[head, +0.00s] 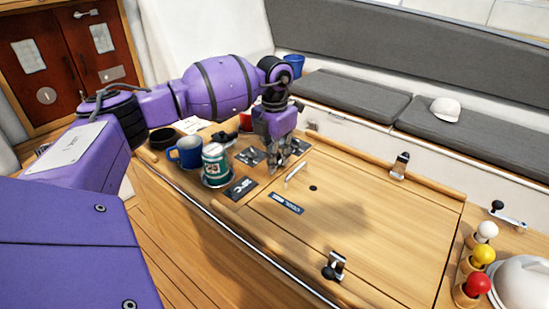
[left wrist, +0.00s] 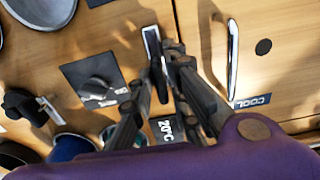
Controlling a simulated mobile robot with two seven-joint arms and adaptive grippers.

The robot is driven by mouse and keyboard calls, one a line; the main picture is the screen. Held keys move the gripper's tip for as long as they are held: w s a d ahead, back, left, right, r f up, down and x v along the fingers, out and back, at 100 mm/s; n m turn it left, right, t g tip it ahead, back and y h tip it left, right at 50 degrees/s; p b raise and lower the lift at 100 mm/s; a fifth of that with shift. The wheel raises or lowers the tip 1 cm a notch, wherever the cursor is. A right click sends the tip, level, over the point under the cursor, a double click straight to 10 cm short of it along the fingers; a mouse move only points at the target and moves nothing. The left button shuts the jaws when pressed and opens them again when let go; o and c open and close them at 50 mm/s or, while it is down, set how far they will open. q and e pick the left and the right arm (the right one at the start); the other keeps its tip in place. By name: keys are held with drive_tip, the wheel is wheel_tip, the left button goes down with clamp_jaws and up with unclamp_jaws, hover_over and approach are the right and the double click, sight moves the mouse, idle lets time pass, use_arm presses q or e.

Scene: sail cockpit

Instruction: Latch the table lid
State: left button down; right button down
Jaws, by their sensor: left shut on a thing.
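The wooden table lid (head: 350,215) lies flat in the table top, with a small handle (head: 295,173), a COOL label (head: 286,203) and a dark round hole. The handle (left wrist: 232,60) also shows in the left wrist view. My left gripper (head: 281,162) is at the lid's left edge, beside the handle. In the left wrist view my left gripper (left wrist: 166,62) is shut on the dark lever of a latch, whose bright metal plate (left wrist: 151,42) sticks out past the fingers. The fingers hide most of the lever, so its engagement cannot be told. My right gripper is not in view.
Metal latches stand at the far edge (head: 400,166) and near edge (head: 335,266). Coloured pegs (head: 478,284) stand right.

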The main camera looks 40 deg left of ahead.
use_arm(q)
drive_tip(key=shift+a+m, duration=0.1)
drive_tip(key=shift+m, duration=1.1)
drive_tip(key=m, duration=0.3)
drive_tip(key=shift+m+b, duration=0.3)
drive_tip(key=shift+b, duration=0.1)
drive_tip(key=m+b, duration=0.1)
drive_tip(key=m, duration=0.7)
drive_tip(key=shift+m, duration=0.4)
drive_tip(key=shift+r+m+b, duration=0.15)
drive_tip(key=shift+m+b, duration=0.35)
drive_tip(key=shift+m, duration=0.9)
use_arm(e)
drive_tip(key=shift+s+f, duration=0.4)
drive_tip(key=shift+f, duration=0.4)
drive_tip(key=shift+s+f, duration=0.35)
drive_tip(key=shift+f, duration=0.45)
use_arm(q)
drive_tip(key=shift+w, duration=0.1)
